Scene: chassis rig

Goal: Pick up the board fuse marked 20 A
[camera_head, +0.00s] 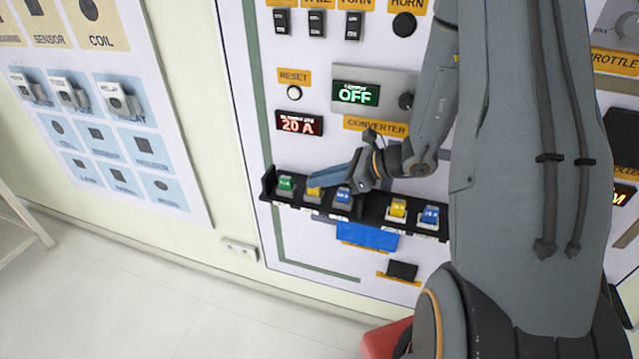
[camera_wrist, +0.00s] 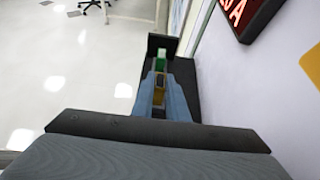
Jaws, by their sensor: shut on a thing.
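A black rack (camera_head: 268,186) on the wall panel holds a row of small coloured fuses. My gripper (camera_head: 316,185) reaches in from the right, its blue-grey fingers shut on a yellow fuse (camera_head: 314,192) second from the left. In the wrist view the yellow fuse (camera_wrist: 158,97) shows between the two fingers (camera_wrist: 161,88). The fuse still appears to be at its place in the rack; whether it is seated cannot be told. A green fuse (camera_head: 285,183) is to its left, a blue fuse (camera_head: 343,196) to its right. Fuse markings are too small to read.
Another yellow fuse (camera_head: 397,208) and a blue fuse (camera_head: 430,215) sit at the rack's right. A red display (camera_head: 299,123) above reads 20 A; a green display (camera_head: 356,93) reads OFF. A blue block (camera_head: 367,236) is below the rack. Floor at left is clear.

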